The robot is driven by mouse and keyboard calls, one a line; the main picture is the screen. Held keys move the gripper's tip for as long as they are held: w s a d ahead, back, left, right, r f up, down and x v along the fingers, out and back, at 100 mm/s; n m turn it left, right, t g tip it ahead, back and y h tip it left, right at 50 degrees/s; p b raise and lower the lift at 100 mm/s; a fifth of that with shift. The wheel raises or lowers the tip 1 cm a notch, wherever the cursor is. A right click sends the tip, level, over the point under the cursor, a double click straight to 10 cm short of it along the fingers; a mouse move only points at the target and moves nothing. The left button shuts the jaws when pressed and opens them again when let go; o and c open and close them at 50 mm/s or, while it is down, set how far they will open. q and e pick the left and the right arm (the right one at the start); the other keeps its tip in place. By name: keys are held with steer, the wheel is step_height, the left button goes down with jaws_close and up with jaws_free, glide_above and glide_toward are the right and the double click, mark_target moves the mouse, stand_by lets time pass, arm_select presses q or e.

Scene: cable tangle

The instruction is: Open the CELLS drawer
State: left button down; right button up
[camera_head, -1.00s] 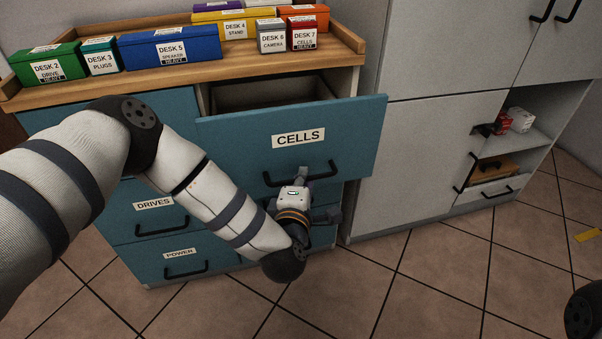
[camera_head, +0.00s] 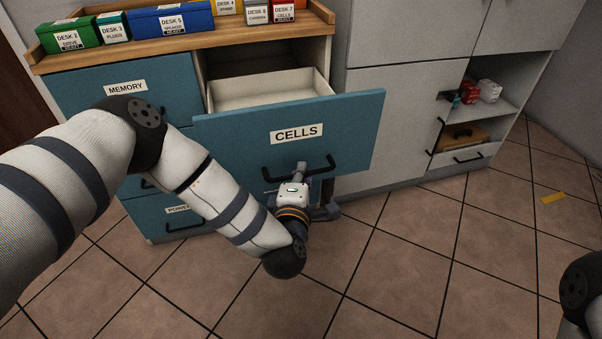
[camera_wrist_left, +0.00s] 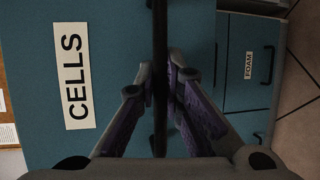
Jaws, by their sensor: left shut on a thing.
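The CELLS drawer (camera_head: 345,125) has a teal front with a white label (camera_head: 297,134) and a black bar handle (camera_head: 268,171). It stands pulled out from the cabinet, and its pale, empty-looking inside shows behind the front. My left gripper (camera_head: 301,172) is at the handle, low on the drawer front. In the left wrist view the purple-padded fingers (camera_wrist_left: 165,85) are shut on the dark handle bar (camera_wrist_left: 160,40), and the CELLS label lies to their left. My right gripper is not in view; only a piece of my right arm shows at the lower right edge.
Boxes, among them the DESK 5 box (camera_head: 172,20), stand on the wooden top (camera_head: 200,45). The MEMORY drawer (camera_head: 150,100) is shut at left. A grey cupboard (camera_head: 400,110) with an open shelf stands at right.

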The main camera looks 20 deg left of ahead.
arm_select(q)
steer(key=shift+d+r, duration=0.1)
steer(key=c, duration=1.7)
jaws_free()
steer(key=v, duration=1.2)
